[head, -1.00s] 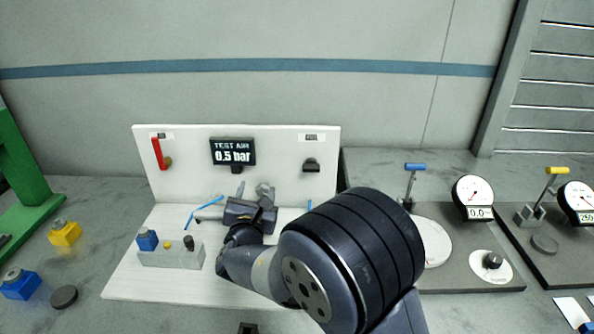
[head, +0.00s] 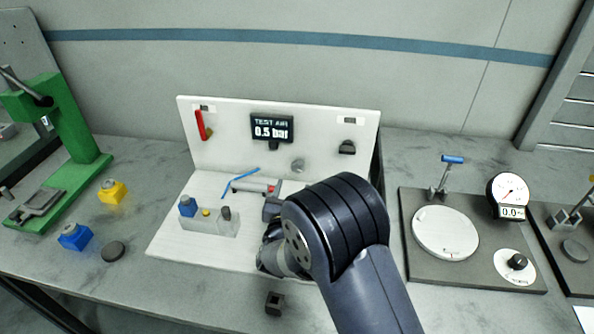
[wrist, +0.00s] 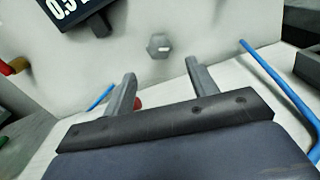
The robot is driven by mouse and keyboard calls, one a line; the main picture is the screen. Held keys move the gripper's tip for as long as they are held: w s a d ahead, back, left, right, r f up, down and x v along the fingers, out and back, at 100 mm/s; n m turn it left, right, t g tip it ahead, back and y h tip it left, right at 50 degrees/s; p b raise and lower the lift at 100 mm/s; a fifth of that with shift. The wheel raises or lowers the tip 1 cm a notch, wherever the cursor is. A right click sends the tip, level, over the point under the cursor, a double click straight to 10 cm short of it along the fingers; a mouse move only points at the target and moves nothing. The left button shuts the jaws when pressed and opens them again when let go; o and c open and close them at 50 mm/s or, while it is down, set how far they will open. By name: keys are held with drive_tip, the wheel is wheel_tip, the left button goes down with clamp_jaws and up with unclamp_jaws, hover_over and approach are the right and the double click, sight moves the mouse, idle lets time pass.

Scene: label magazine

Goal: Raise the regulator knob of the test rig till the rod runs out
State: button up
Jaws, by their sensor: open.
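The test rig is a white upright panel (head: 228,140) on a white base. Its display (head: 271,127) reads 0.5 bar. The grey regulator knob (head: 298,165) sits low on the panel, right of the display; it also shows in the wrist view (wrist: 159,46). A grey cylinder (head: 252,186) with a red part at its right end lies on the base; I cannot make out a rod run out of it. My gripper (wrist: 160,70) is open and empty, its fingers pointing at the knob from some distance. In the head view my arm hides most of it.
A red lever (head: 200,124) and a black knob (head: 347,147) are on the panel. Blue tubes (wrist: 275,80) run beside my gripper. A gauge stand (head: 413,265) is at right, a green press (head: 75,150) at left.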

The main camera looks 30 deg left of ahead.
sight(297, 170)
drive_tip(key=p+x, duration=0.1)
drive_tip(key=x, duration=0.6)
drive_tip(key=shift+d+r, duration=0.1)
drive_tip(key=shift+r, duration=0.05)
drive_tip(key=shift+c, duration=0.2)
drive_tip(key=c, duration=0.9)
